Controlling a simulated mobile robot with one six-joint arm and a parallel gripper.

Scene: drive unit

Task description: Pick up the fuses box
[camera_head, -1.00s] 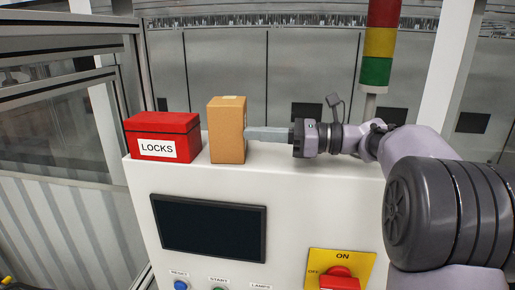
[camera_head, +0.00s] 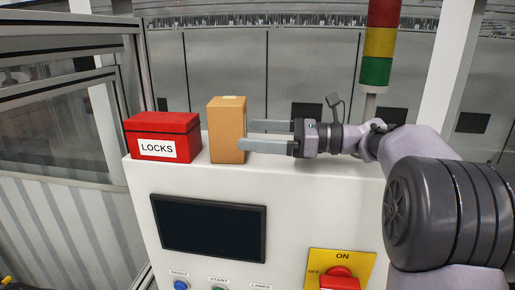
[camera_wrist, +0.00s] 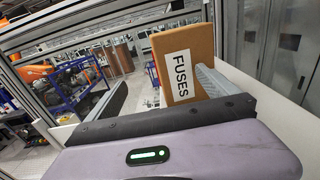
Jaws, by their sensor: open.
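The fuses box (camera_head: 226,132) is a tall orange-brown carton standing upright on top of the white control cabinet. In the wrist view the box (camera_wrist: 184,62) shows a white FUSES label facing my gripper. My gripper (camera_head: 243,136) is level, at the right of the box, with its two grey fingers apart and pointing at it. The near fingertip overlaps the box's right edge in the head view; the far fingertip reaches close to it. In the wrist view my gripper (camera_wrist: 160,77) has the box nearer its right finger. I cannot tell whether either finger touches it.
A red LOCKS box (camera_head: 163,137) stands just left of the carton. The cabinet (camera_head: 300,180) has a dark screen (camera_head: 208,227), buttons and a red switch (camera_head: 340,279) on its front. A signal tower (camera_head: 377,45) rises behind my arm. The cabinet top below my fingers is clear.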

